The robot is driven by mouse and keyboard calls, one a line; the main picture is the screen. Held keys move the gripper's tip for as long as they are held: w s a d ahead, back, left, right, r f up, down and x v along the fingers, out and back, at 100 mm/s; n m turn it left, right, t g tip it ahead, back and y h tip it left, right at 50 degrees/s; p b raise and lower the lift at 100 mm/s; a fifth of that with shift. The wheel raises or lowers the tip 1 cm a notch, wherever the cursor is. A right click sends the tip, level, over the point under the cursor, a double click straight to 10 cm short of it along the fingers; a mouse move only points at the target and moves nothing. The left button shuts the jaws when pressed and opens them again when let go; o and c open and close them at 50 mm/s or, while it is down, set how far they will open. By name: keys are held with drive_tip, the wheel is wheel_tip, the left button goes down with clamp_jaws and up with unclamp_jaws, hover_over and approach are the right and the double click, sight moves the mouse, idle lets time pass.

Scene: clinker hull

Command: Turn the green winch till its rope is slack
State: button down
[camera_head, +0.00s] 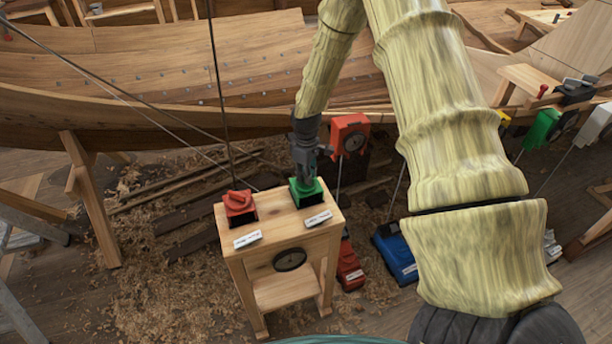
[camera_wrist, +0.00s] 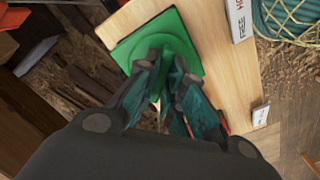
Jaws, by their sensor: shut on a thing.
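The green winch (camera_head: 307,192) sits on the right half of a small wooden stand (camera_head: 288,233). In the wrist view the green winch (camera_wrist: 190,32) shows as a flat green square with a raised part in its middle. My gripper (camera_head: 305,172) points down onto it from above. In the wrist view my gripper (camera_wrist: 165,85) has its fingers closed around the raised green part, which they mostly hide. A red winch (camera_head: 238,203) sits on the left half of the stand. A dark rope (camera_head: 218,85) rises from near the red winch. I cannot make out a rope at the green winch.
White labels (camera_head: 247,239) lie in front of the winches. A wooden boat hull (camera_head: 150,75) spans the back. Red and blue boxes (camera_head: 397,256) stand on the floor right of the stand. Wood shavings (camera_head: 150,290) cover the floor at left.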

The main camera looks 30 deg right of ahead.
drive_tip(key=shift+n, duration=0.3)
drive_tip(key=c, duration=1.5)
unclamp_jaws()
drive_tip(key=shift+r, duration=0.1)
wheel_tip(320, 180, up, 12)
drive_tip(key=shift+d+f, duration=0.1)
